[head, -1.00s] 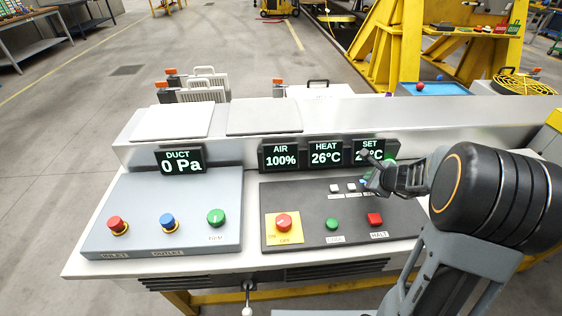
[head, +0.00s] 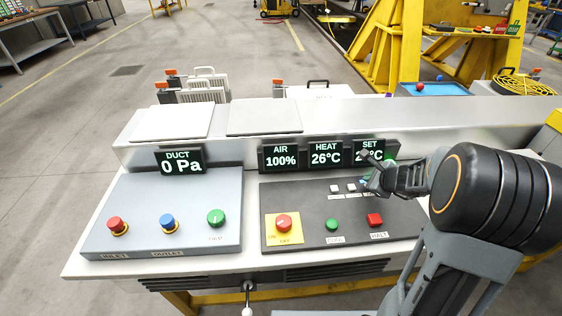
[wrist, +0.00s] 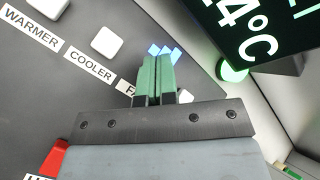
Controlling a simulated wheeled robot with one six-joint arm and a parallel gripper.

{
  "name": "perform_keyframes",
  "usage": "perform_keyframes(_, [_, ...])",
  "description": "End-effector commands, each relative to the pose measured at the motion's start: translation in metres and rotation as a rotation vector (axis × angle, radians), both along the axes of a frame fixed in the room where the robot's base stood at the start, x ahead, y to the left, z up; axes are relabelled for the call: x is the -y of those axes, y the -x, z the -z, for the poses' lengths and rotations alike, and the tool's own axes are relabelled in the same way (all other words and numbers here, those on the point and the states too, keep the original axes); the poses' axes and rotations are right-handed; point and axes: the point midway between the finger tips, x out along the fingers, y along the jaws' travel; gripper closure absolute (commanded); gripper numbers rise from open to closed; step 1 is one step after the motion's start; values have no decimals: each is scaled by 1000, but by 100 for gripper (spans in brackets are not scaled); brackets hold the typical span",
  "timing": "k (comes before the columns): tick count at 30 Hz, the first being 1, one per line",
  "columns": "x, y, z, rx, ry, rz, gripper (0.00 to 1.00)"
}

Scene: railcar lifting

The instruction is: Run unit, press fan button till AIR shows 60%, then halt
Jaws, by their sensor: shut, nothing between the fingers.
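The AIR display (head: 280,157) reads 100%. The green run button (head: 332,224) and red HALT button (head: 375,219) sit on the dark control panel (head: 300,200). My gripper (head: 366,183) is shut and empty over the panel's upper right. The COOLER button (wrist: 107,42) and WARMER button (wrist: 48,5) are to the left.
The HEAT display (head: 325,154) reads 26°C. The SET display (head: 369,152) is partly covered by my arm. A green lamp (wrist: 233,70) is lit beside it. A red knob (head: 284,223) on a yellow plate is at the panel's left. The DUCT display (head: 181,160) reads 0 Pa.

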Motion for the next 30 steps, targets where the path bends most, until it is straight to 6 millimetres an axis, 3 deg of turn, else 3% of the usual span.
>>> perform_keyframes(30, [1,0,10,0,0,0,100])
